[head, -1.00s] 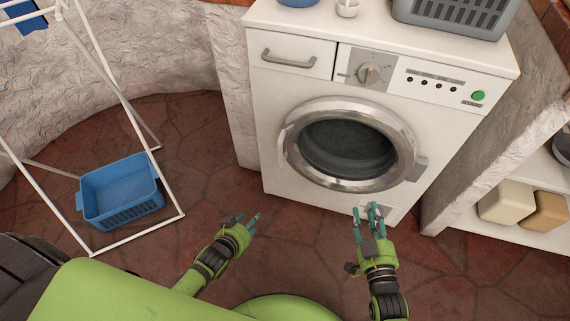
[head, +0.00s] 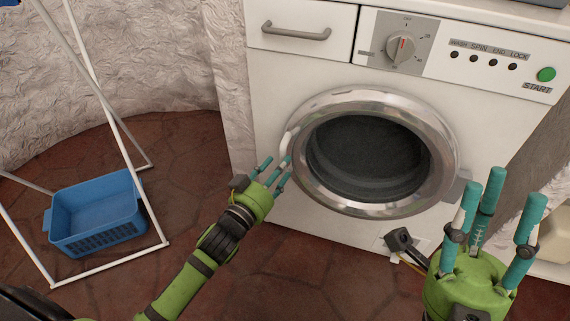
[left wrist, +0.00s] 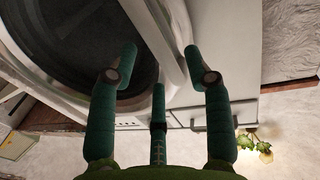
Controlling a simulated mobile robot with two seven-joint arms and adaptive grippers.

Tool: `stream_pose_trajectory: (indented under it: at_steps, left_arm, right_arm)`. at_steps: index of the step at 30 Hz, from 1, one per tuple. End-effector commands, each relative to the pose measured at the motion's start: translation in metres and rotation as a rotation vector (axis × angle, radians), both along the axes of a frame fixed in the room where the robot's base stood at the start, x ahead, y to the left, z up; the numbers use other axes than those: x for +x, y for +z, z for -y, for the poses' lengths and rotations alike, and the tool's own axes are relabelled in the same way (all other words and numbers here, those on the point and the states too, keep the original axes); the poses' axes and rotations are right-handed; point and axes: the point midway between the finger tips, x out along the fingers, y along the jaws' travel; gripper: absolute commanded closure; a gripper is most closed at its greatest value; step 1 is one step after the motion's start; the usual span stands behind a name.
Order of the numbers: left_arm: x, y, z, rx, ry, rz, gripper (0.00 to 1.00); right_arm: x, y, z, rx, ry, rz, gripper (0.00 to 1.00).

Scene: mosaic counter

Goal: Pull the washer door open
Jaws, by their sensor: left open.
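The white washer (head: 480,110) faces me with its round door (head: 365,155) shut, a chrome ring around dark glass. A pale curved handle (head: 288,138) is at the ring's left edge. My left gripper (head: 277,167) is open just below and beside the handle, its teal fingers pointing up at it. In the left wrist view, the open left gripper (left wrist: 160,65) has the handle bar (left wrist: 158,35) ahead, between its outer fingers. I cannot tell whether they touch. My right gripper (head: 500,215) is open and empty, nearer to me at the lower right.
A detergent drawer (head: 300,30), a dial (head: 402,47) and a green start button (head: 546,74) are above the door. A blue basket (head: 98,215) stands on the floor at the left, within a white rack (head: 110,100). Bare floor lies between basket and washer.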

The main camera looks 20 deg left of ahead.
Motion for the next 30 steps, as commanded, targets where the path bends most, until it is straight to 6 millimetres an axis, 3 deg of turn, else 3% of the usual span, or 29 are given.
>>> stream_pose_trajectory:
  at_steps: [7, 18, 22, 30]
  left_arm:
    - [0.029, -0.002, 0.007, 0.001, 0.0, -0.001, 0.5]
    - [0.035, -0.001, 0.008, 0.001, 0.0, -0.003, 0.5]
    - [0.034, -0.001, 0.008, 0.001, 0.0, -0.003, 1.0]
    - [0.035, -0.001, 0.009, 0.001, 0.0, -0.003, 1.0]
  right_arm:
    - [-0.007, -0.007, 0.01, 0.041, -0.007, 0.068, 0.6]
    - [-0.008, -0.007, 0.012, 0.051, -0.008, 0.083, 0.6]
    - [-0.008, -0.007, 0.012, 0.05, -0.008, 0.083, 0.6]
    - [-0.008, -0.007, 0.012, 0.05, -0.008, 0.082, 0.6]
